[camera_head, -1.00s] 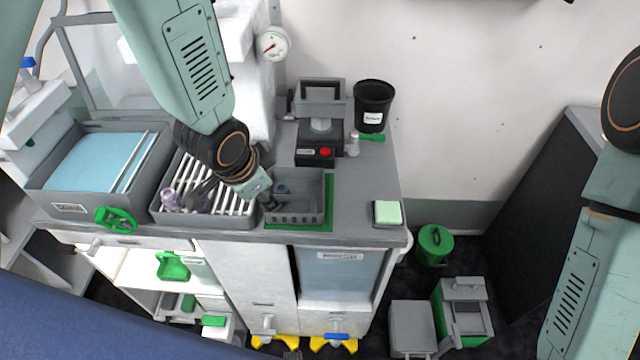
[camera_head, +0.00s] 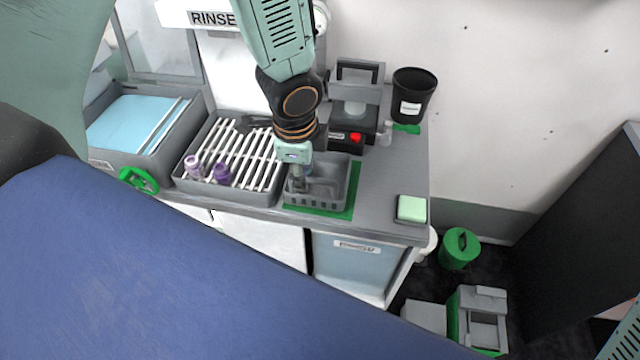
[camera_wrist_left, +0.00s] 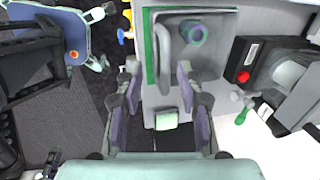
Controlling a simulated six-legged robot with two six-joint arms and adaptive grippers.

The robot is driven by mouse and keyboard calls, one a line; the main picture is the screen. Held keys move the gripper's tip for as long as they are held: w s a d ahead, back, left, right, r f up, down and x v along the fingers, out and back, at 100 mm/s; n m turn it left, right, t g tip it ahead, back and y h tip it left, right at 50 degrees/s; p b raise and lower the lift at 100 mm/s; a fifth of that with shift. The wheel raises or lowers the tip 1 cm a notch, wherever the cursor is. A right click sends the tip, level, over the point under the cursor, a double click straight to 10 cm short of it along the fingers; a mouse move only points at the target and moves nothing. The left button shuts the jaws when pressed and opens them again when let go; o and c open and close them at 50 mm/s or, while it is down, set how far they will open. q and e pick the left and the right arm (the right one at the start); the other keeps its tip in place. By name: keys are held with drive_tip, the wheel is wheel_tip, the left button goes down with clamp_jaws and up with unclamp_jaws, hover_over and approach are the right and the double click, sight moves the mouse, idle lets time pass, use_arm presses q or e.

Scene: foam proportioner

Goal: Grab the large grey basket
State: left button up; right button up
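A grey basket (camera_head: 345,190) with slotted sides stands on a green mat (camera_head: 350,206) on the counter. It also shows in the left wrist view (camera_wrist_left: 214,58), with a round teal and purple item (camera_wrist_left: 194,34) inside. Contact cannot be told. My right gripper is out of view.
Left of the basket is a slatted tray (camera_head: 228,190) with two purple-capped bottles (camera_head: 207,170). Behind stand a black device with a red button (camera_head: 347,138) and a black cup (camera_head: 413,95). A green sponge (camera_head: 411,209) lies right; the counter between is clear.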

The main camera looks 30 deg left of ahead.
use_arm(q)
drive_tip(key=f+b, duration=0.2)
drive_tip(key=w+f+b, duration=0.1)
drive_tip(key=f, duration=0.1)
drive_tip(key=shift+w+a, duration=0.1)
drive_tip(key=shift+a, duration=0.15)
drive_tip(key=shift+w+f+b, duration=0.25)
drive_tip(key=shift+f+b, duration=0.25)
drive_tip(key=shift+f, duration=0.1)
drive_tip(key=shift+a, duration=0.1)
drive_tip(key=shift+c, duration=0.3)
drive_tip(key=shift+s+r, duration=0.1)
drive_tip(key=shift+c, duration=0.8)
clamp_jaws()
